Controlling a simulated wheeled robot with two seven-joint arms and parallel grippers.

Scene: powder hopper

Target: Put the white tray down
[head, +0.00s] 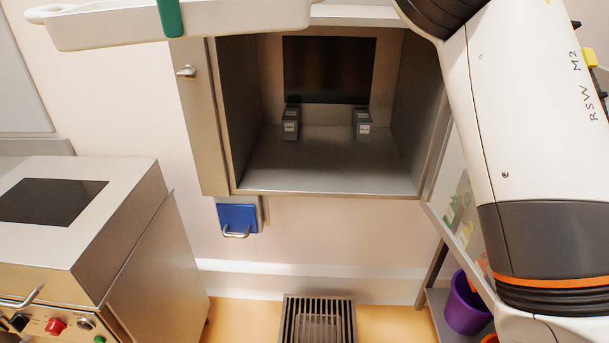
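The white tray (110,27) is high at the top left of the head view, cut off by the top edge. It is up in the air in front of the cabinet, with no surface under it in view. A green finger of my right gripper (170,18) lies against the tray's near wall; the rest of that gripper is above the picture. The other finger is hidden. My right arm fills the right side. My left gripper is not in view.
An open metal cabinet (325,188) with two small grey blocks inside stands in the middle. A floor grate (318,299) is below, and a purple bucket (467,308) sits at the lower right.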

